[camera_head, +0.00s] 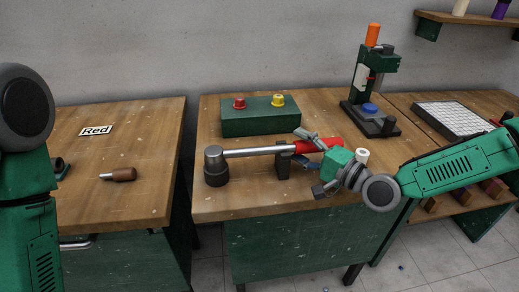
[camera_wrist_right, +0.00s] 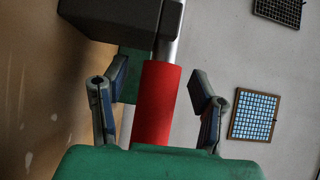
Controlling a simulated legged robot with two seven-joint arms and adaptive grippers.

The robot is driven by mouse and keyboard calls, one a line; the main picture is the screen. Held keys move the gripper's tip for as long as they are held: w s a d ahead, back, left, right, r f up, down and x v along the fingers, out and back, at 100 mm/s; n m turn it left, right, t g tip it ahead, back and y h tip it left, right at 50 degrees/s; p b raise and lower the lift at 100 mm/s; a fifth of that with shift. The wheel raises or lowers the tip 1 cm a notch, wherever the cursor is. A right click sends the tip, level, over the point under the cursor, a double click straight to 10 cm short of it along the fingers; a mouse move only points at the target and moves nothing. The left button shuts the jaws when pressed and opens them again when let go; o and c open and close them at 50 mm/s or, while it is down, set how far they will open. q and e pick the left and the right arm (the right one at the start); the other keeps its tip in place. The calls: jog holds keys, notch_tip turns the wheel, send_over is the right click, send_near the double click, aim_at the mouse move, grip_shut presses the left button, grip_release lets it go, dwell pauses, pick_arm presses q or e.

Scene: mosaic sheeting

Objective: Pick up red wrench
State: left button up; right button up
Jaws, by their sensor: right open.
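The red wrench has a red handle (camera_head: 318,145) and a long grey metal shaft that runs left to a dark round block on the middle workbench. A dark upright support stands under it near the handle. My right gripper (camera_head: 314,162) is at the handle end, one finger on the far side and one on the near side. In the right wrist view the red handle (camera_wrist_right: 155,100) lies between the two spread fingers of the right gripper (camera_wrist_right: 160,82), with gaps on both sides. My left arm shows at the left edge; I cannot make out its gripper.
A green box (camera_head: 258,121) with a red and a yellow button stands behind the wrench. A green press (camera_head: 368,85) stands to the right. The left bench holds a "Red" label (camera_head: 96,130) and a brown-handled tool (camera_head: 122,174).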

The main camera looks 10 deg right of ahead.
jog(key=shift+d+f, duration=0.1)
jog(key=shift+d, duration=0.4)
jog(key=c, duration=1)
jog(key=shift+d, duration=0.3)
grip_shut()
jog(key=shift+d, duration=0.1)
jog(key=shift+a+r, duration=0.25)
jog(key=shift+r, duration=0.05)
notch_tip(320, 180, up, 9)
jog(key=shift+d+f, duration=0.1)
jog(key=shift+r, duration=0.45)
jog(key=shift+a, duration=0.2)
jog(key=shift+d, duration=0.1)
